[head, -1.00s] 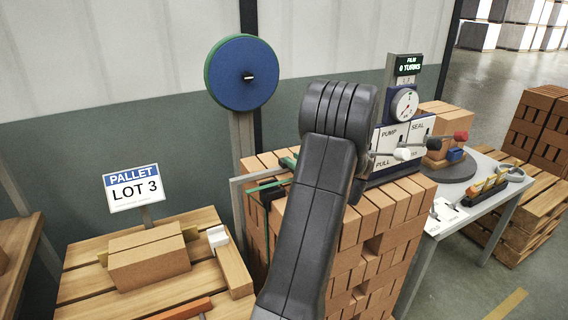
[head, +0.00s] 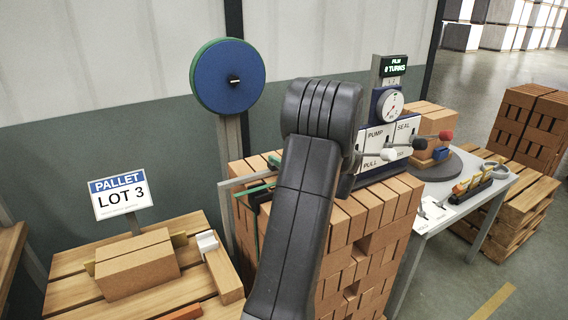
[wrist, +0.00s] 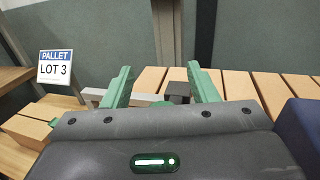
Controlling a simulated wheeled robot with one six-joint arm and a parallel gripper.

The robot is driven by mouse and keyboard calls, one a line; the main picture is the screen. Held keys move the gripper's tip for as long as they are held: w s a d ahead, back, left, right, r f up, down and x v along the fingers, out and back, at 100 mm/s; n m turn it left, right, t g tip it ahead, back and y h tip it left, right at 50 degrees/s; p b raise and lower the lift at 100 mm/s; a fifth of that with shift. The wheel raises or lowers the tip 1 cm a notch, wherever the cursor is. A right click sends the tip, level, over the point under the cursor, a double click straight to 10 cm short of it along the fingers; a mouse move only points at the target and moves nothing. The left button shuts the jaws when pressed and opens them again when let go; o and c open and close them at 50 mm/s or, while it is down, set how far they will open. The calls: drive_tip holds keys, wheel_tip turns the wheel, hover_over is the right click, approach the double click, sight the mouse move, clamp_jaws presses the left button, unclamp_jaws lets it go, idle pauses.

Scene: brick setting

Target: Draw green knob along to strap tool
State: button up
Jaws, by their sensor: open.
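My gripper (wrist: 159,86) is open, its two green fingers spread over the top of the brick stack (wrist: 238,84). A small green piece, probably the green knob (wrist: 163,104), shows low between the fingers, mostly hidden by the gripper body. A dark block (wrist: 177,90), possibly the strap tool, stands between the fingers, closer to the right one. In the head view my gripper (head: 256,174) is partly hidden by my dark arm at the left edge of the stack (head: 340,222). The knob cannot be made out there.
A panel with a gauge (head: 389,105) and levers stands on the stack's right part. A blue disc (head: 215,82) on a post rises behind. A pallet with a box (head: 137,268) and LOT 3 sign (head: 119,194) is left. A tool table (head: 487,198) is right.

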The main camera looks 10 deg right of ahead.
wheel_tip(320, 180, up, 8)
idle(0.5)
